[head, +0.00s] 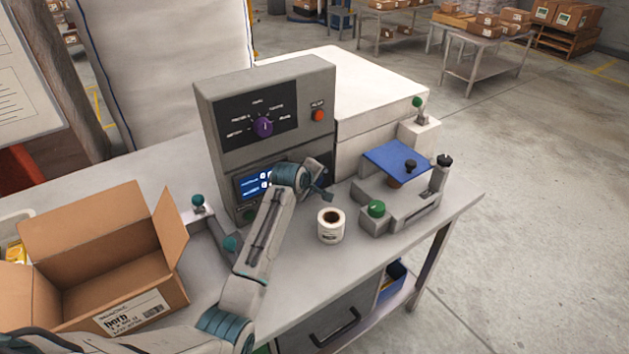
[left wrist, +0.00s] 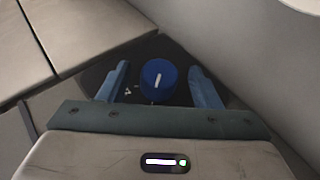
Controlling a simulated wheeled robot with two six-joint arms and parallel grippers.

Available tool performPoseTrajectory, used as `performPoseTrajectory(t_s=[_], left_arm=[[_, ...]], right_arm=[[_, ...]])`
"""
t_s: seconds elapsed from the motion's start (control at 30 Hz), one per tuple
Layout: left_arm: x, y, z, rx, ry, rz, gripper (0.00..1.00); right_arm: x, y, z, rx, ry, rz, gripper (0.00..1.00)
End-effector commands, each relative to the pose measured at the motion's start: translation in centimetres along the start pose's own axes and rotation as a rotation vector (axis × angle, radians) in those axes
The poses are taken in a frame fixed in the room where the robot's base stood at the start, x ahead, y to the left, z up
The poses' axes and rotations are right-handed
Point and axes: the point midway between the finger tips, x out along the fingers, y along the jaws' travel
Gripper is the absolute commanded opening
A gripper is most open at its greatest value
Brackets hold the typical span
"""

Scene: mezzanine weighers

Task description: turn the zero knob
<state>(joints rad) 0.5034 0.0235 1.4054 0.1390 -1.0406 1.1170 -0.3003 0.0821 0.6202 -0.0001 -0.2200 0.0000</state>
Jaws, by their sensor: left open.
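A round blue knob (left wrist: 158,80) with a white pointer line sits on a dark panel in the left wrist view. It lies between the two blue fingers of my left gripper (left wrist: 160,88), which is open with a gap on each side of the knob. In the head view my left gripper (head: 322,186) is at the lower front of the grey weigher (head: 213,112), right of its lit display (head: 247,187). I cannot make out the blue knob there, where my arm covers part of the front. My right gripper is not in view.
A purple selector knob (head: 263,128) and a red button (head: 318,115) are on the upper panel. A label roll (head: 331,231) stands on the bench below my gripper. A device with a green button (head: 376,209) is to the right, an open carton (head: 105,245) to the left.

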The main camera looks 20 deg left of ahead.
Motion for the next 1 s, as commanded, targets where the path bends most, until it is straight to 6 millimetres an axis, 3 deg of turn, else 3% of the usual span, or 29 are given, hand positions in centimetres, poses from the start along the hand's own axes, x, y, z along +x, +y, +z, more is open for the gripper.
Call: performPoseTrajectory(t_s=[0.17, 0.7, 1.0], left_arm=[[-1.1, -0.1, 0.0, 0.001, 0.001, 0.001, 0.58], [-9.7, -0.1, 0.0, 0.0, 0.002, 0.001, 0.58], [-10.8, -0.1, 0.0, 0.0, 0.0, 0.0, 0.58]], right_arm=[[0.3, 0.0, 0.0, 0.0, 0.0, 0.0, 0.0], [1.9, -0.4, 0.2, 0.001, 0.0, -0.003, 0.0], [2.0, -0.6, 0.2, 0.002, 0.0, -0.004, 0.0]])
